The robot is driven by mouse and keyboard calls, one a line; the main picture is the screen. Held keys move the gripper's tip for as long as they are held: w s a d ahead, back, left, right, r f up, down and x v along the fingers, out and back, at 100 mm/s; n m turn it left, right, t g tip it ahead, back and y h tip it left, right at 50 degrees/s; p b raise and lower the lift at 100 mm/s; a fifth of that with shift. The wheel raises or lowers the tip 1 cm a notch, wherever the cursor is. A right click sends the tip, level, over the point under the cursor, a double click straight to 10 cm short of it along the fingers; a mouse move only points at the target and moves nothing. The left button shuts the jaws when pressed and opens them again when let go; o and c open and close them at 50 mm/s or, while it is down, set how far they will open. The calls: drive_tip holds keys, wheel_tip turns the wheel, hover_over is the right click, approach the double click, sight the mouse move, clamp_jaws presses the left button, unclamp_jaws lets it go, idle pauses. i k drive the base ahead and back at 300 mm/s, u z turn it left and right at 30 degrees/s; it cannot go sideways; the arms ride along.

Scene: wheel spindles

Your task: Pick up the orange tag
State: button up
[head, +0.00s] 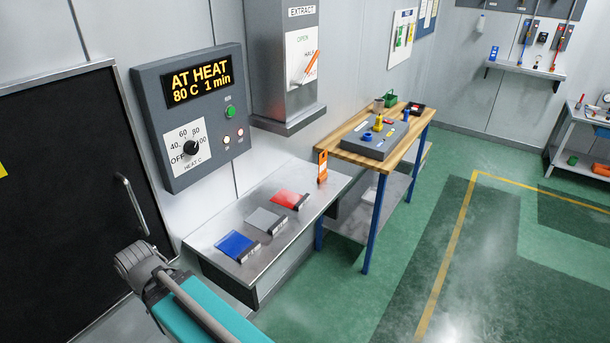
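The orange tag (322,171) is a narrow upright orange piece with a pale patch on it. It shows at the far right end of the steel bench (235,275), in front of the left corner of the wooden-topped table (352,137). I cannot tell whether it stands on the bench or hangs at its edge. Part of my arm shows at the bottom left, well apart from the tag. My gripper itself is not in view.
Blue, grey and red flat pieces (235,243) lie on the bench. The heat control box (205,120) reads "AT HEAT 80 C 1 min". The extract duct (285,60) with an orange lever juts out above the bench. The green floor at right is clear.

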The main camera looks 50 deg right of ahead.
sight(322, 174)
drive_tip(key=u, duration=1.4)
drive_tip(key=k, duration=1.55)
drive_tip(key=z, duration=1.55)
